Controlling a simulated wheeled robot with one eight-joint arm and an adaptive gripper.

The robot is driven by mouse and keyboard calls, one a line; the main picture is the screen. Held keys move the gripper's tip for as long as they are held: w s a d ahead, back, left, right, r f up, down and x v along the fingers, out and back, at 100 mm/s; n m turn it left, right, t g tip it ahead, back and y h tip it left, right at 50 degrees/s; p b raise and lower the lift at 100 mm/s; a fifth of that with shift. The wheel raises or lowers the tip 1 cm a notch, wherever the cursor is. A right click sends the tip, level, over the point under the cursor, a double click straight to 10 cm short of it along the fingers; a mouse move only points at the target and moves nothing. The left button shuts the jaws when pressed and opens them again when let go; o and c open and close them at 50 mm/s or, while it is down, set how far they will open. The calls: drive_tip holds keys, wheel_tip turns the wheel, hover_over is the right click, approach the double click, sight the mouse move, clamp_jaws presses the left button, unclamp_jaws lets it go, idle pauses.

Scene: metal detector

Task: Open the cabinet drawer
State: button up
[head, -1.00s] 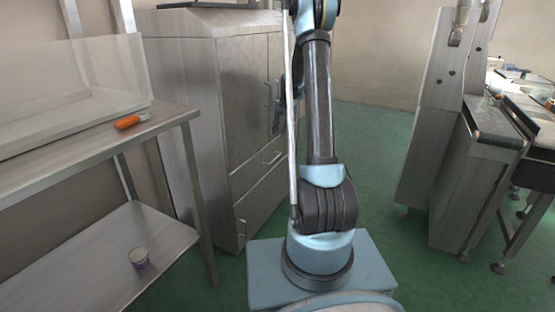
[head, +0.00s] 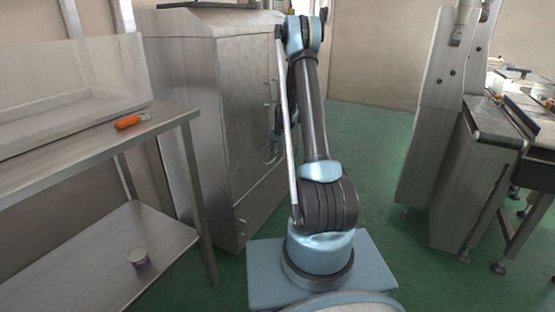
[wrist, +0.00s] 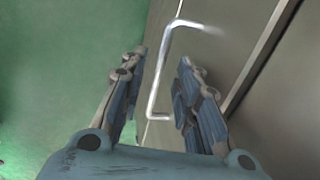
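The grey metal cabinet (head: 243,95) stands left of my arm in the head view, with doors above and drawer fronts (head: 258,207) below. The visible fronts look shut. In the wrist view a bright bent-bar handle (wrist: 158,70) stands out from a grey panel (wrist: 222,55). My gripper (wrist: 163,62) is open, with one finger on each side of this handle. The fingers do not appear closed on the bar. In the head view my gripper is small and dark against the cabinet front, by the upper drawer, partly hidden by my arm.
A metal table (head: 90,140) with an orange-handled tool (head: 128,122) stands at the left. A metal detector frame and conveyor (head: 490,125) stand at the right. Green floor (head: 375,150) is clear between.

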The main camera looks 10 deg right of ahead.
drive_tip(key=shift+w+a+f, duration=0.1)
drive_tip(key=shift+a+f, duration=0.05)
drive_tip(key=shift+f, duration=0.85)
drive_tip(key=shift+c, duration=0.6)
